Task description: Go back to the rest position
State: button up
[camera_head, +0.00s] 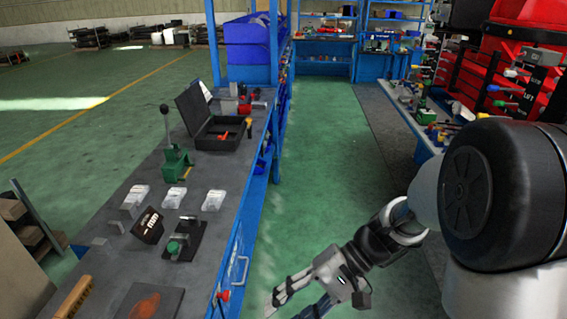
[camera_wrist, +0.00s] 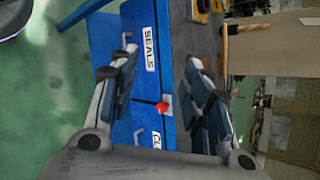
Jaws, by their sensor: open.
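My gripper (camera_head: 287,303) is in the lower middle of the head view, in the aisle to the right of the left workbench (camera_head: 112,190). Its fingers point down and to the left, and they are apart with nothing between them. In the wrist view my gripper (camera_wrist: 162,75) is open, one finger on each side of the picture. A second label is partly hidden by my gripper.
The left workbench holds an open black case (camera_head: 217,130), a green hand press (camera_head: 176,160), white boxes (camera_head: 214,200) and a dark fixture (camera_head: 184,240). A metal drawer handle (camera_head: 240,272) sticks out near my gripper. A cluttered bench (camera_head: 425,120) stands right. The green aisle (camera_head: 320,150) is clear.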

jog(key=s+d+r+n+t+h, duration=0.2)
jog(key=s+d+r+t+h, duration=0.6)
jog(key=d, duration=0.5)
jog(key=shift+s+r+t+h, duration=0.3)
jog(key=shift+s+r+h, duration=0.2)
jog(key=shift+r+h, duration=0.5)
